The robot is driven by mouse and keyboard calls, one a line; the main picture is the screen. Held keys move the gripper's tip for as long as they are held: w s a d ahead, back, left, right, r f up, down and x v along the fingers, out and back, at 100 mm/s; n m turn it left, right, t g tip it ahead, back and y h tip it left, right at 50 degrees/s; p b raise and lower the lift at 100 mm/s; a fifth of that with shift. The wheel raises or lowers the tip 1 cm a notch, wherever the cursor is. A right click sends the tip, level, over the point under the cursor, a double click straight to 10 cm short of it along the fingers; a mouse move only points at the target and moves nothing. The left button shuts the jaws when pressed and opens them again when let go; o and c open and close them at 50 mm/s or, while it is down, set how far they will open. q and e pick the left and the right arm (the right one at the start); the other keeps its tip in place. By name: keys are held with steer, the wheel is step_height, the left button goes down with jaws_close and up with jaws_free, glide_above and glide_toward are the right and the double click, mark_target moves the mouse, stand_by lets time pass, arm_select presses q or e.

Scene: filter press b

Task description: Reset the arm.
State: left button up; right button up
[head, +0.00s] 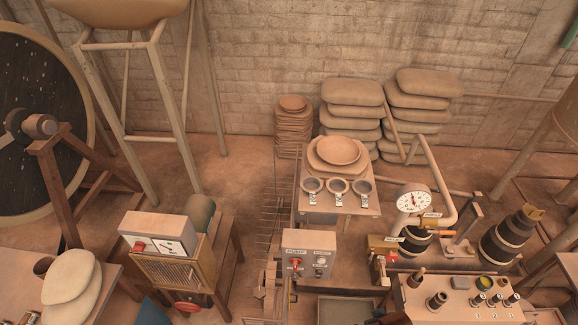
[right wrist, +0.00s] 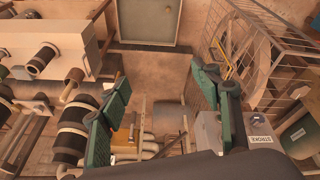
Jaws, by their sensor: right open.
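My right gripper (right wrist: 162,82) shows in the right wrist view. Its two green-padded fingers stand wide apart, with nothing between them. Beyond and below the gap are pale pipes and a grey rounded part, apart from the fingers as far as I can tell. Neither gripper can be made out in the head view. My left gripper is in no view.
In the head view stand a control box (head: 309,253) with knobs, a round gauge (head: 413,199), a knobbed panel (head: 460,300) and a wooden-framed machine (head: 172,270). The wrist view shows a wire cage (right wrist: 275,50) at right and a bench (right wrist: 45,45) at left.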

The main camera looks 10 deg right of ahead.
steer(key=s+a+f+g+b, duration=0.1)
steer(key=s+f+b, duration=0.15)
steer(key=f, duration=1.45)
steer(key=s+f+b, duration=0.2)
steer(key=f+b, duration=0.1)
steer(key=f, duration=1.3)
arm_select(q)
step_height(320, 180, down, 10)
steer(key=b, duration=0.4)
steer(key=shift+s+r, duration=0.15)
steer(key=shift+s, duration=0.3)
arm_select(e)
steer(key=s+f+n+g, duration=0.1)
steer(key=s+f, duration=1.7)
steer(key=f, duration=0.1)
steer(key=shift+a+y, duration=0.2)
steer(key=shift+y, duration=0.1)
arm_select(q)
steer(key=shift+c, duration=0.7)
arm_select(e)
steer(key=shift+s, duration=0.1)
steer(key=shift+c, duration=0.7)
